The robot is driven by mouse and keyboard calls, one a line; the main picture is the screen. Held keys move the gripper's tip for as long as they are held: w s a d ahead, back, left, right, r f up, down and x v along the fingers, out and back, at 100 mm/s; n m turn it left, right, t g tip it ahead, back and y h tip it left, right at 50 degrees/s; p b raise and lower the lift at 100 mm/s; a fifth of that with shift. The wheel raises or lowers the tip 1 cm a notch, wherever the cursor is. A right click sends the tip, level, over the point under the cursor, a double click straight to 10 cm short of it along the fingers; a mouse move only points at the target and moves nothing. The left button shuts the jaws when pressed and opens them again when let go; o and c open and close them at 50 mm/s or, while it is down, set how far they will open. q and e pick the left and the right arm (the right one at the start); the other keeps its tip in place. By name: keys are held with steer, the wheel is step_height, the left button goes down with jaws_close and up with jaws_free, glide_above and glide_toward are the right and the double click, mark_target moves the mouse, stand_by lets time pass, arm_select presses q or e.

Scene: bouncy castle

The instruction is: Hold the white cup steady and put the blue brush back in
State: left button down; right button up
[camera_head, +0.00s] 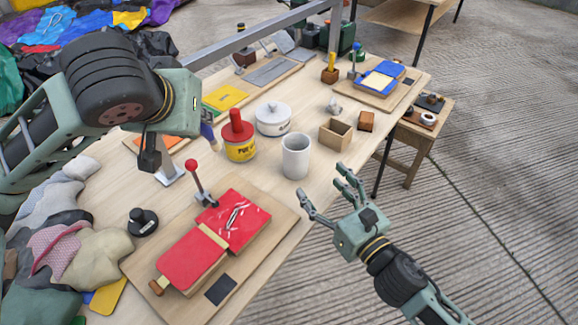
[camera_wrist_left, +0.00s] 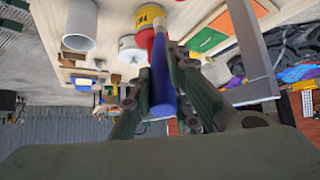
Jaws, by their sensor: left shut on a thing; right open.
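The white cup (camera_head: 296,157) stands upright on the table and looks empty from above. It also shows in the left wrist view (camera_wrist_left: 80,25). My left gripper (camera_wrist_left: 163,72) is shut on the blue brush (camera_wrist_left: 162,92), which is apart from the cup, left of it in the head view. In the head view only a bit of the brush (camera_head: 207,131) shows beside the red-and-yellow tin, and my left fingers are mostly hidden by the wrist. My right gripper (camera_head: 322,188) is open and empty, its fingers just to the lower right of the cup, not around it.
The red-lidded yellow tin (camera_head: 240,147) and white lidded pot (camera_head: 273,119) stand behind the cup. A wooden box (camera_head: 335,134) is right of it. Bare table lies around the cup.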

mark_target(302, 162)
steer(key=shift+w, duration=0.1)
steer(key=shift+w+a, duration=0.1)
steer(key=shift+w, duration=0.1)
steer(key=x, duration=1.1)
steer(key=shift+w, duration=0.25)
arm_select(q)
steer(key=w+d+r+m+t+h, duration=0.1)
steer(key=d+r+m+h, duration=0.1)
steer(key=d, duration=0.5)
steer(key=w+d+r+m+t+h, duration=0.1)
steer(key=w+d+r+m+h, duration=0.1)
steer(key=d+r, duration=0.3)
steer(key=d+h, duration=0.1)
steer(key=d, duration=0.2)
steer(key=shift+r+m+t, duration=0.2)
steer(key=shift+m+t, duration=0.1)
